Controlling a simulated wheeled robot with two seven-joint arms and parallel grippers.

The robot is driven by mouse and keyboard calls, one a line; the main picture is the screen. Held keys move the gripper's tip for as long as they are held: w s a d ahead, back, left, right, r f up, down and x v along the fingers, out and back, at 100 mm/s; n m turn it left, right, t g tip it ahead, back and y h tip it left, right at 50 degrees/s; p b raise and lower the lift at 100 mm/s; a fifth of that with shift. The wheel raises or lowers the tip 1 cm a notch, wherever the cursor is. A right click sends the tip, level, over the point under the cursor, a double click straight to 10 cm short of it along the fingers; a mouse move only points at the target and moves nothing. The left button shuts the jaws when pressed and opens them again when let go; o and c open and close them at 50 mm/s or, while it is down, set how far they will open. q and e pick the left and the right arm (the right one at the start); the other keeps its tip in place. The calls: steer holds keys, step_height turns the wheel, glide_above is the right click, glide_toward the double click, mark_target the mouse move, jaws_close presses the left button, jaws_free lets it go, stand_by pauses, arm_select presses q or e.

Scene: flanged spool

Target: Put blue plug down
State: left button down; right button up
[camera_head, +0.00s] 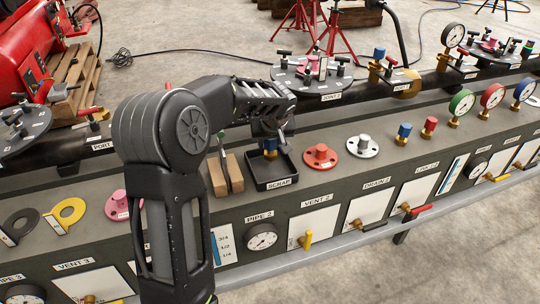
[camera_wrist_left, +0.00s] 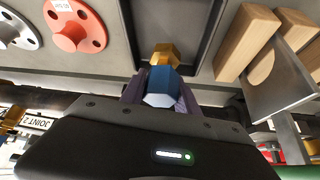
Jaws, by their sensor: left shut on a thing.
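The blue plug (camera_head: 270,150), a blue hexagonal cap with a brass end, is in my left gripper (camera_head: 270,140). In the left wrist view the blue plug (camera_wrist_left: 160,88) sits between the two fingers of the left gripper (camera_wrist_left: 160,98), brass end pointing away from the palm. In the head view the plug is over the black tray labelled SCRAP (camera_head: 283,183), within its walls. I cannot tell whether the brass end touches the tray floor. The arm hides part of the gripper. My right gripper is not in view.
Wooden blocks with a metal plate (camera_head: 225,172) stand just left of the tray. A red flange (camera_head: 320,156) and a white flange (camera_head: 363,146) lie to its right. Another blue plug (camera_head: 404,133) and a red plug (camera_head: 429,126) stand farther right.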

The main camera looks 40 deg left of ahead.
mark_target(270, 153)
arm_select(q)
steer(key=shift+f, duration=2.45)
steer(key=shift+f+b, duration=0.1)
steer(key=shift+b, duration=0.25)
steer(key=c, duration=0.9)
jaws_free()
steer(key=shift+r, duration=0.25)
steer(key=v, duration=1.1)
steer(key=shift+s+d+r, duration=0.2)
steer(key=shift+r, duration=0.1)
